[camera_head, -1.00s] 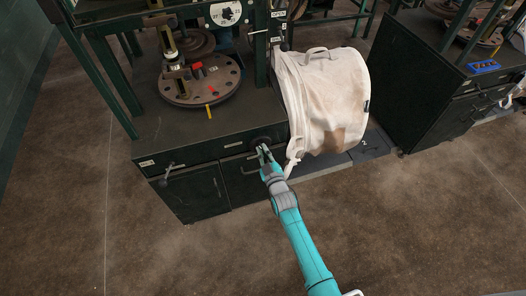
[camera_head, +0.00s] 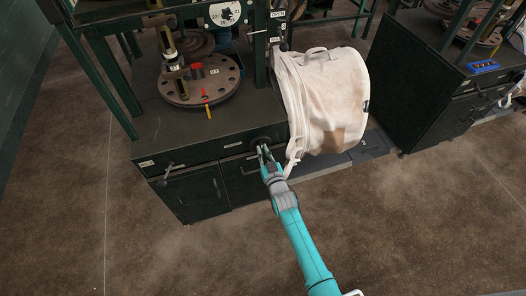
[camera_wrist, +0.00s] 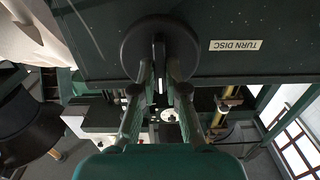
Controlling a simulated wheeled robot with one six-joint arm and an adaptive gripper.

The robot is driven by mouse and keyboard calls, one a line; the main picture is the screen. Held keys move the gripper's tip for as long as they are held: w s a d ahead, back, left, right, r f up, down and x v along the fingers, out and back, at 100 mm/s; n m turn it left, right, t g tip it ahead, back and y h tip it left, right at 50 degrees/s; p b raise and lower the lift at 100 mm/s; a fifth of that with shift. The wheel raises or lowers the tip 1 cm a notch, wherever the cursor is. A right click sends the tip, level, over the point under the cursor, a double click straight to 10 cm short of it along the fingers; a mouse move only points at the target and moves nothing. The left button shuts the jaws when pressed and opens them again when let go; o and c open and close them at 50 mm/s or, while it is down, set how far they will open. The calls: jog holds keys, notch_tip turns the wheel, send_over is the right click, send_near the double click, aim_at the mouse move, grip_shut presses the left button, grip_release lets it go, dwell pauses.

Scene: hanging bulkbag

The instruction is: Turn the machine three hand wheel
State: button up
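The hand wheel (camera_wrist: 185,38) is a dark round disc on the green cabinet front, beside a label reading "TURN DISC" (camera_wrist: 235,45). In the head view the hand wheel (camera_head: 260,141) is small and partly hidden by my gripper (camera_head: 263,152). In the wrist view, the two fingers of my gripper (camera_wrist: 159,72) reach the wheel's middle and close in on its central grip from both sides. The round metal disc (camera_head: 176,98) on the cabinet top carries a red block (camera_head: 196,69) and several holes.
A large white bulk bag (camera_head: 322,100) hangs just right of the wheel, its strap (camera_head: 293,150) close to my gripper. A crank handle (camera_head: 166,174) sticks out at the cabinet's left. Another cabinet (camera_head: 425,85) stands to the right. The floor in front is clear.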

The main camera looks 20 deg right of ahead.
jog(key=o, duration=0.4)
jog(key=shift+s, duration=0.1)
jog(key=s, duration=1.1)
jog(key=shift+s, duration=0.4)
